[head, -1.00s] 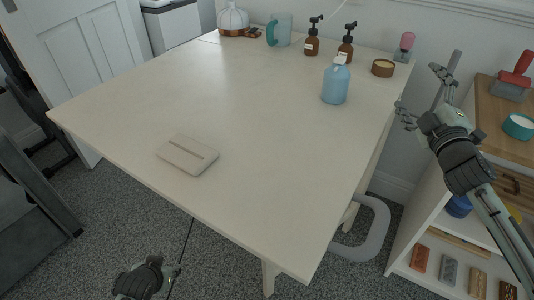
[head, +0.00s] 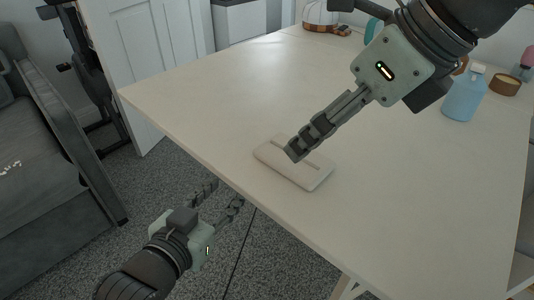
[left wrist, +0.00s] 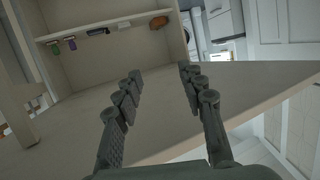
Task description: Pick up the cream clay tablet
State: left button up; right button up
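The cream clay tablet (head: 308,175), a flat rounded slab with a long groove, lies on the pale table (head: 220,100) near its front edge. My right gripper (head: 294,153) reaches down from the upper right, its fingertips over the tablet and covering part of its middle. Its fingers overlap in this view, so I cannot tell how far apart they are or whether they touch the tablet. My left gripper (head: 218,195) is off the table's front edge, low and left of the tablet. Its fingers are apart and empty, as the left wrist view (left wrist: 160,72) also shows.
A blue bottle (head: 464,93) and a round brown tin (head: 505,84) stand at the table's right rear. A glass-topped item (head: 320,14) stands at the back. A grey sofa (head: 50,150) is at the left. The table around the tablet is mostly clear.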

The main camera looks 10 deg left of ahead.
jog(key=shift+w+d+f, duration=0.15)
jog(key=shift+w+f, duration=0.15)
jog(key=shift+f, duration=0.05)
jog(key=x, duration=0.7)
jog(key=shift+w+r, duration=0.1)
jog(key=shift+w, duration=0.15)
jog(key=c, duration=1.4)
jog(key=shift+r, duration=0.1)
